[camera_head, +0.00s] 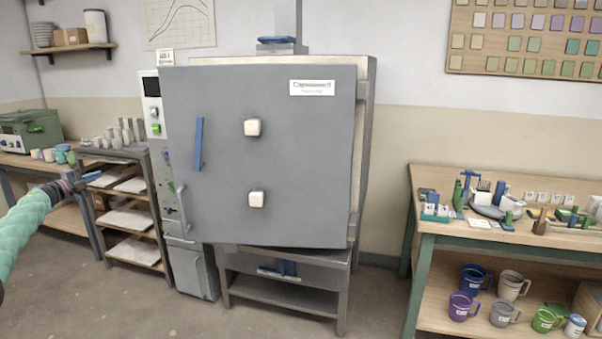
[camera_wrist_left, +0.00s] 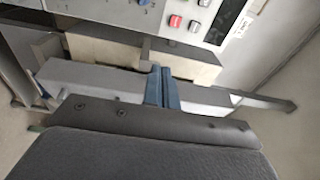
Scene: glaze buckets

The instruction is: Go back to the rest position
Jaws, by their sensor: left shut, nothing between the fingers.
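My left arm, in a teal padded sleeve, comes in from the left edge of the head view. Its gripper (camera_head: 90,177) is in front of the shelf rack, left of the kiln. In the left wrist view the blue fingers (camera_wrist_left: 162,88) are together with nothing between them. The grey kiln (camera_head: 270,170) stands in the middle of the head view with its big door closed or nearly so; I cannot tell if it is latched. My right gripper is not in either view.
The kiln's control panel (camera_head: 154,115) is left of the door; it also shows in the left wrist view (camera_wrist_left: 190,15). The shelf rack (camera_head: 120,153) stands close to my left gripper. A workbench (camera_head: 440,222) with tools and buckets is at right. Floor in front is clear.

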